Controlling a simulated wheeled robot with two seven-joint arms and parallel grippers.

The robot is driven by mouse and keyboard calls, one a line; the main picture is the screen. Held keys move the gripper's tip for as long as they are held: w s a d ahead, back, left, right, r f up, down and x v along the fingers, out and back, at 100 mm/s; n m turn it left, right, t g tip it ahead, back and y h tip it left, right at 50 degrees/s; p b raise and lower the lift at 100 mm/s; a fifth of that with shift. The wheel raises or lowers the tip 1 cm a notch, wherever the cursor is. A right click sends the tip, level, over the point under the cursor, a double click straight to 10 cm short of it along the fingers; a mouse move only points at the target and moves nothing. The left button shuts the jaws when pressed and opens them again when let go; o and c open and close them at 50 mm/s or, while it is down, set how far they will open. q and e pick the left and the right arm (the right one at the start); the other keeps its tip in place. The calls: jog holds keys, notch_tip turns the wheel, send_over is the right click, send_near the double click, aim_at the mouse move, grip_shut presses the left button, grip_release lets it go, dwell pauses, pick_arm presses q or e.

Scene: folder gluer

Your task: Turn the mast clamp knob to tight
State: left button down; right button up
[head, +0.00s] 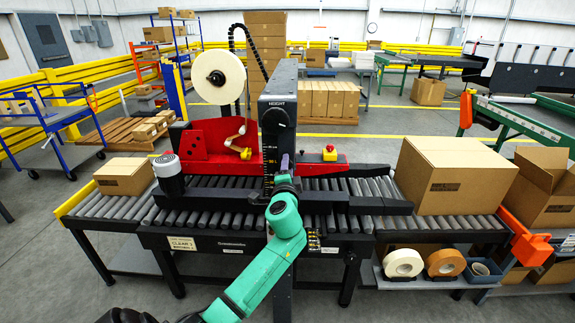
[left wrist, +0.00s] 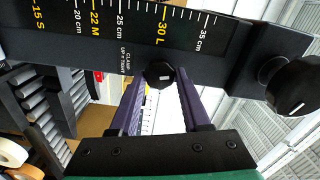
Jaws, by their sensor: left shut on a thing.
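The mast (head: 279,120) is a dark upright post with a printed height scale, standing over the roller conveyor. The mast clamp knob (left wrist: 159,73) is a small black knob with a white mark. It sits beside the scale, by a label reading "CLAMP UP TIGHT" in the left wrist view. My left gripper (head: 285,165) is at the mast front, its purple fingers shut on the knob from both sides, as the left wrist view (left wrist: 160,82) shows. In the head view my gripper hides the knob. My right gripper is not in view.
A larger black height knob (left wrist: 293,85) is higher on the mast, also seen in the head view (head: 278,117). A red panel (head: 200,140) with a tape roll (head: 218,77) is left of the mast. Cartons (head: 452,175) sit on the rollers at both sides.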

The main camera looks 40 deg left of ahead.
pick_arm(q)
jog(key=shift+m+p, duration=0.4)
jog(key=shift+m, duration=0.9)
jog(key=shift+f, duration=0.1)
jog(key=shift+c, duration=2)
grip_release()
jog(key=b+v, duration=0.3)
jog(key=v, duration=1.1)
jog(key=shift+s+d, duration=0.15)
